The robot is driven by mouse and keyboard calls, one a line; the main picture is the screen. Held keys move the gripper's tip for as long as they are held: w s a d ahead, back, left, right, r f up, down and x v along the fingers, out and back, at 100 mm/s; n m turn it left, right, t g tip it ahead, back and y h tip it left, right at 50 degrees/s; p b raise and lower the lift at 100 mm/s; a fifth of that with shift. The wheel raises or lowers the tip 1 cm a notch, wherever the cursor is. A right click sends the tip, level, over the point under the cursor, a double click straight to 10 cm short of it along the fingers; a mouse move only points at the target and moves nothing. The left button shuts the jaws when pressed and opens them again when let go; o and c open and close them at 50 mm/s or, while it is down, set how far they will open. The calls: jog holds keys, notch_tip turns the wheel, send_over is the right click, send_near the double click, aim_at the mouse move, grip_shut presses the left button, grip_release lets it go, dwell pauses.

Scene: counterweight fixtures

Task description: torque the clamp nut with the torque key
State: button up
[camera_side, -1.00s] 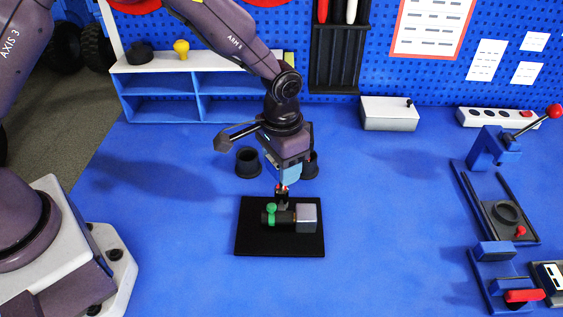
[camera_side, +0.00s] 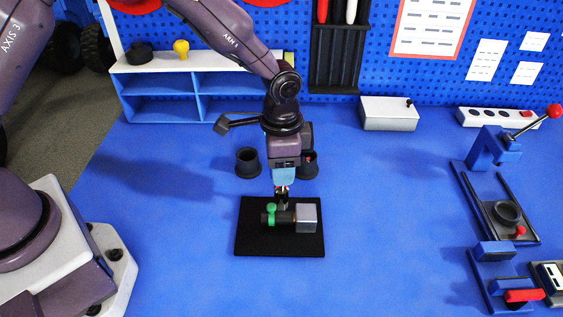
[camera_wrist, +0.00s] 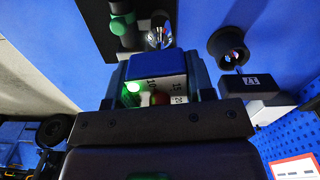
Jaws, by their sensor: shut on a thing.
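My gripper (camera_side: 284,168) is upright above the black mat, shut on the torque key (camera_side: 281,189). In the wrist view the key (camera_wrist: 155,68) is a blue-and-white body with a number scale, a lit green lamp and a dark red spot. Its silver tip (camera_wrist: 158,38) points down at the fixture. The fixture has a dark bar (camera_side: 287,217), a green knob (camera_side: 271,214) and a silver block (camera_side: 306,217). The tip is at or just above the bar, between knob and block. The clamp nut is hidden there, so I cannot tell whether the tip is seated on it.
The fixture lies on a black mat (camera_side: 257,246). Two black cups (camera_side: 247,163) stand behind it, the right one partly behind my gripper. A blue shelf (camera_side: 160,108) and a white box (camera_side: 389,113) are at the back. A blue lever fixture (camera_side: 494,150) stands right. Table between is clear.

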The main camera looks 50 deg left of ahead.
jog(key=shift+r, duration=0.15)
jog(key=shift+r, duration=1.95)
jog(key=shift+r, duration=1.5)
jog(key=shift+a, duration=0.1)
